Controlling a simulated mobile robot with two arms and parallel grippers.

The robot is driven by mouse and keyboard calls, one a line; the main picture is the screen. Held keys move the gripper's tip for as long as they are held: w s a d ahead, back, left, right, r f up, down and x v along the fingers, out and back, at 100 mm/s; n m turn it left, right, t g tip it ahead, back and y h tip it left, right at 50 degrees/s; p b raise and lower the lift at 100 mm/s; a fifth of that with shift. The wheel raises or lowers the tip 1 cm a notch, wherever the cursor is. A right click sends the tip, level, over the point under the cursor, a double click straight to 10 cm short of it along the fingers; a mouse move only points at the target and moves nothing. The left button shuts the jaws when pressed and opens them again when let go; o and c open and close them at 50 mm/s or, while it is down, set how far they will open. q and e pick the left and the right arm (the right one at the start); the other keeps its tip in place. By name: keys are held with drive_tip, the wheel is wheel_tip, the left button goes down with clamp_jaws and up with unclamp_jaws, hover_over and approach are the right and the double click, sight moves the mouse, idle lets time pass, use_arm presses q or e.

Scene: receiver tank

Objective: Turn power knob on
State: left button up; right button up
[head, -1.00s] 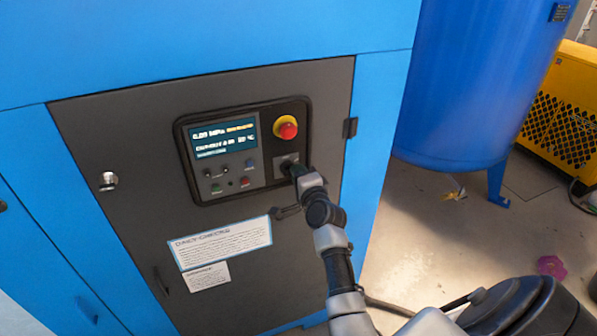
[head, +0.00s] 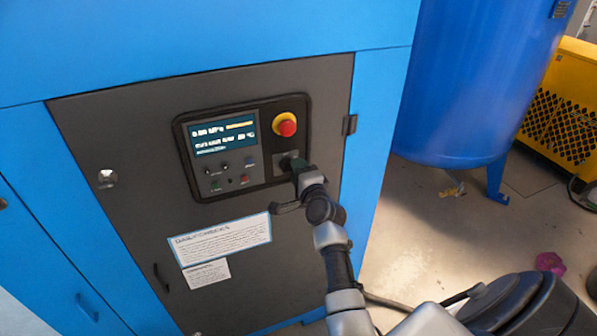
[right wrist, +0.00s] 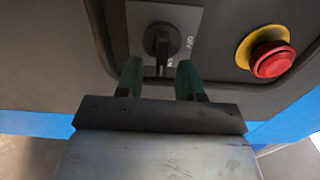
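The black power knob (right wrist: 160,42) sits on a grey plate in the right wrist view, its handle pointing down in the picture. White lettering beside it seems to read OFF and ON. My right gripper (right wrist: 158,68) is open, its two green fingers apart on either side of the handle's lower end; I cannot tell whether they touch it. In the head view my right gripper (head: 294,165) is at the lower right of the control panel (head: 181,140) and mostly hides the knob. My left gripper is not in view.
A red emergency button (head: 287,127) on a yellow base is just above the knob; it also shows in the right wrist view (right wrist: 272,60). A lit display (head: 224,136) is to the left.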

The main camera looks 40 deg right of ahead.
drive_tip(key=b+v, duration=0.2)
drive_tip(key=v, duration=0.8)
drive_tip(key=shift+s, duration=0.35)
drive_tip(key=shift+a, duration=0.15)
